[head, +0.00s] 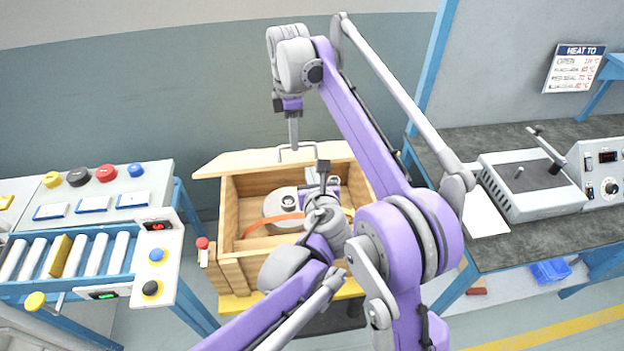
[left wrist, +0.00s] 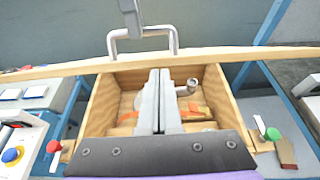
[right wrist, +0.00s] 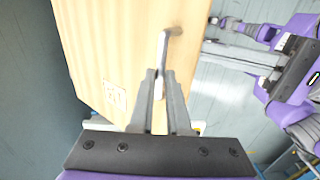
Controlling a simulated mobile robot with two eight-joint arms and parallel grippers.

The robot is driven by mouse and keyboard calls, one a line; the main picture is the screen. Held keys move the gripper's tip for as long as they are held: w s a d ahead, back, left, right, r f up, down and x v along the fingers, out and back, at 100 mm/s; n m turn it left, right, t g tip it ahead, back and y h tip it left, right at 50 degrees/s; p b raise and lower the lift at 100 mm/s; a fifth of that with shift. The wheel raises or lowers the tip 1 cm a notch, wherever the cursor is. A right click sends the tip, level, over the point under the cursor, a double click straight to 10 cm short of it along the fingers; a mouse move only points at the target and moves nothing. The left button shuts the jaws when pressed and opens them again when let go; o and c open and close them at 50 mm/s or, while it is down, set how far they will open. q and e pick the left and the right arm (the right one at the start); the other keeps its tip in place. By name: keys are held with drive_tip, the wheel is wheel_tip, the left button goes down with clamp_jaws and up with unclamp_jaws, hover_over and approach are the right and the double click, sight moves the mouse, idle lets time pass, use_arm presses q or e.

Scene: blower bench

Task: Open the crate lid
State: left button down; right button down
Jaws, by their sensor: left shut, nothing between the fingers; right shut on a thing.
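The wooden crate (head: 229,215) stands open in the middle of the head view, its lid (head: 235,163) raised at the far side. A metal bar handle (left wrist: 175,40) is on the lid. My right gripper (head: 294,143) is shut on this handle; the right wrist view shows its fingers (right wrist: 159,80) around the bar in front of the lid's pale wood face (right wrist: 130,40). My left gripper (head: 323,167) is shut and empty above the crate opening; its closed fingers show in the left wrist view (left wrist: 158,76). My left arm hides part of the crate.
Inside the crate lie a pale round part (head: 283,202) and an orange strap (head: 270,224). A roller conveyor (head: 85,255) with buttons stands at left. A dark bench (head: 465,145) with a heating device (head: 530,190) stands at right. A red-tipped toggle (head: 203,245) sits by the crate's left front corner.

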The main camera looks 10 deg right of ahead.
use_arm(q)
drive_tip(key=shift+w+r, duration=0.45)
drive_tip(key=shift+r, duration=0.1)
use_arm(e)
drive_tip(key=shift+w+f, duration=0.2)
drive_tip(key=shift+f, duration=0.05)
use_arm(q)
drive_tip(key=shift+w+r, duration=0.1)
drive_tip(key=shift+w, duration=0.25)
use_arm(e)
drive_tip(key=shift+w, duration=0.1)
use_arm(q)
drive_tip(key=shift+w, duration=0.1)
use_arm(e)
drive_tip(key=c, duration=0.9)
unclamp_jaws()
drive_tip(key=shift+w, duration=0.1)
